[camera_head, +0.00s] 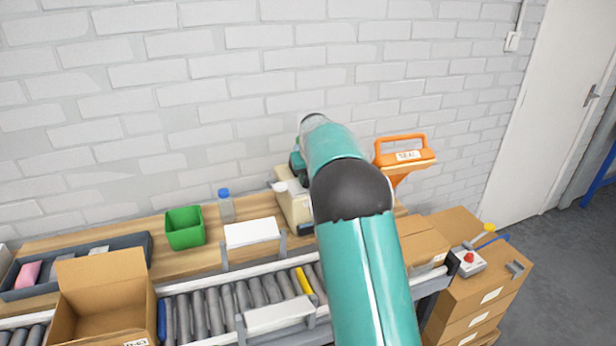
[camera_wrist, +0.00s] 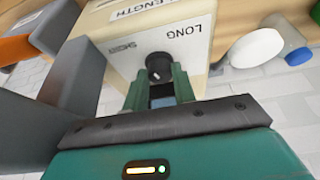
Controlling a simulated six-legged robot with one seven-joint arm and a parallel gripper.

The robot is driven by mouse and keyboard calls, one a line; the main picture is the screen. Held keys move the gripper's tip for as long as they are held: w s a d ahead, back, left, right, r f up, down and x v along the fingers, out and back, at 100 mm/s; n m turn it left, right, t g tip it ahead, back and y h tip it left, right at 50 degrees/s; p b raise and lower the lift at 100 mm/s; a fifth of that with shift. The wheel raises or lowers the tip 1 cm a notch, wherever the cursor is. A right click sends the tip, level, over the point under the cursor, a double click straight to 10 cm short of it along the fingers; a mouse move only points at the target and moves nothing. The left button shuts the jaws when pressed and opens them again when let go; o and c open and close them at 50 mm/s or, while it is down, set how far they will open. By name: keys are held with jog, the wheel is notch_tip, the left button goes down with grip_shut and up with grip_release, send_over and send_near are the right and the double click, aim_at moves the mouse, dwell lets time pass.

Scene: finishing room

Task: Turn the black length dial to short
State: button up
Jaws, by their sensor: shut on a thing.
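The black length dial (camera_wrist: 158,67) is on the front of a cream machine (camera_wrist: 205,60). The word LONG is printed to the dial's right and SHORT to its left, with a LENGTH label above. A small pale mark shows on the dial, but I cannot tell clearly which word it faces. My gripper (camera_wrist: 159,80) has its two teal fingers on either side of the dial and is shut on it. In the head view the cream machine (camera_head: 293,207) stands on the bench, partly hidden by my arm, which also hides the dial.
An orange SEAL-labelled device (camera_head: 404,153) stands to the machine's right. A green bin (camera_head: 184,228), a blue-capped bottle (camera_head: 226,207) and a white box (camera_head: 251,233) are to its left. A roller conveyor (camera_head: 215,308) with an open carton (camera_head: 100,300) runs in front. Boxes stack at right.

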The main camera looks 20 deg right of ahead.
jog(key=o, duration=1)
jog(key=v, duration=1.4)
jog(key=shift+w, duration=0.1)
